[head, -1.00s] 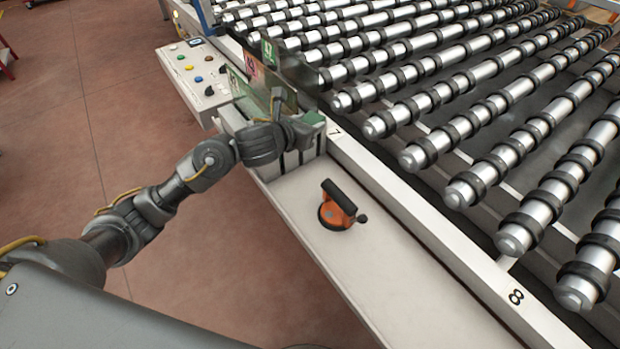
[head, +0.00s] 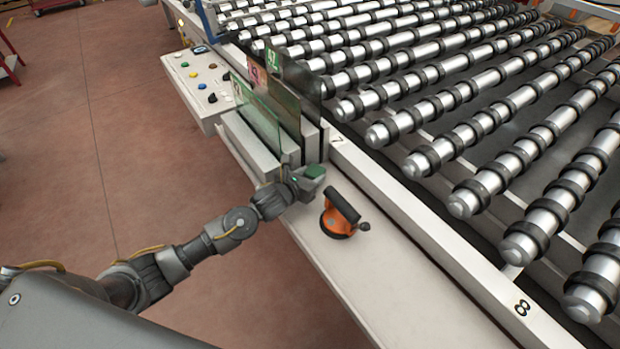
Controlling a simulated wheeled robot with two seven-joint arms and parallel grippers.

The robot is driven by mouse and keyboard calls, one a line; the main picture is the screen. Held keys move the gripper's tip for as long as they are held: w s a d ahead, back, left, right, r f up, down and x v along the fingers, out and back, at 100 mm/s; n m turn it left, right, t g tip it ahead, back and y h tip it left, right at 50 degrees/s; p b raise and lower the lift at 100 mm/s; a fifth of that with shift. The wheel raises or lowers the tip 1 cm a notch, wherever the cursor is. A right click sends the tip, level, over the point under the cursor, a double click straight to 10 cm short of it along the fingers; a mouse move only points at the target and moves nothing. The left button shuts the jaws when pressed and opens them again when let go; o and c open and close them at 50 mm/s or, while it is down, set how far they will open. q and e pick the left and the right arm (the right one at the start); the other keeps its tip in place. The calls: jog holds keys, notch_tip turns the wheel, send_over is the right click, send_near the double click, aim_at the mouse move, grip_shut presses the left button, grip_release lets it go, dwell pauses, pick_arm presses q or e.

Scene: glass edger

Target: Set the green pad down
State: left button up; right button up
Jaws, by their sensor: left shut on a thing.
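The green pad (head: 315,171) is a small dark green block at the tip of my left gripper (head: 308,176). My left gripper is shut on it, over the pale ledge (head: 365,275) just in front of the slotted rack. I cannot tell whether the pad touches the ledge. The fingers are mostly hidden by the wrist and the pad. My right gripper is not in view.
An orange suction lifter (head: 338,219) with a black handle stands on the ledge close to my left gripper. The rack (head: 255,150) holds several upright glass sheets. A button panel (head: 203,78) is behind. Rollers (head: 430,150) fill the right. The near ledge is clear.

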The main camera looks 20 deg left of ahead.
pick_arm(q)
jog(key=shift+f, duration=0.7)
jog(key=shift+f, duration=0.2)
jog(key=o, duration=0.7)
